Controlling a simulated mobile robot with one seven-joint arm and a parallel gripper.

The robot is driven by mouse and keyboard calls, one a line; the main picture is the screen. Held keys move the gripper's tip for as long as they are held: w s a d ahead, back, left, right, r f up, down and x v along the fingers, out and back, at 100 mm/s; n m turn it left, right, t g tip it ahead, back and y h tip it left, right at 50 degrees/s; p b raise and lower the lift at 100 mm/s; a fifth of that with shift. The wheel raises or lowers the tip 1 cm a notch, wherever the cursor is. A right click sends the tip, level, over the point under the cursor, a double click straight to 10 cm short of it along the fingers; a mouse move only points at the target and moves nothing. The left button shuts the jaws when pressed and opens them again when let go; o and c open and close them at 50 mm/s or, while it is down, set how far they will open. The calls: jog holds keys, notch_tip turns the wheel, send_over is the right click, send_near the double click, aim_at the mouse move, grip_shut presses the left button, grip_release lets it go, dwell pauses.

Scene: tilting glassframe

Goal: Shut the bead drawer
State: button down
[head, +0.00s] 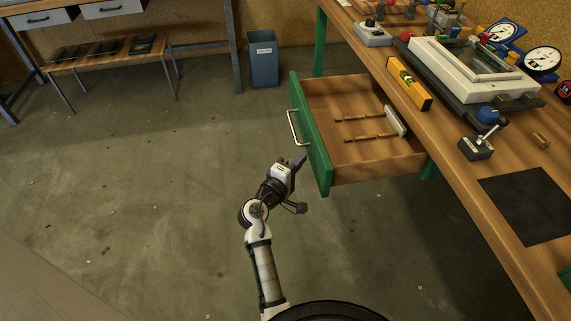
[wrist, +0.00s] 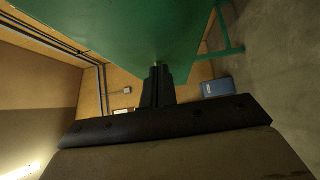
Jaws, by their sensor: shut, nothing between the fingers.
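The bead drawer (head: 314,149) has a green front with a pale metal bar handle (head: 293,127) and a wooden inside. It stands pulled out from the workbench. Wooden sticks and a white-ended piece lie in it. My gripper (head: 301,160) is in front of the drawer's green front, toward its near end and below the handle. In the wrist view my gripper (wrist: 157,75) is shut and empty, its fingertips at or very close to the green front (wrist: 120,30). I cannot tell whether they touch.
The workbench top (head: 455,185) carries a yellow level (head: 409,84), a white frame fixture (head: 475,70), dial gauges (head: 542,61) and a black mat (head: 530,205). A blue bin (head: 263,62) stands on the floor at the back.

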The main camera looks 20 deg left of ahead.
jog(key=shift+w+d, duration=0.35)
jog(key=shift+d, duration=0.2)
jog(key=p, duration=0.5)
send_near(400, 146)
jog(key=w+r, duration=0.2)
jog(key=w, duration=0.1)
jog(key=w+d+r, duration=0.1)
jog(key=w, duration=0.1)
jog(key=shift+r, duration=0.3)
jog(key=shift+w+d+r, duration=0.1)
jog(key=shift+w+d, duration=0.05)
jog(key=shift+d, duration=0.1)
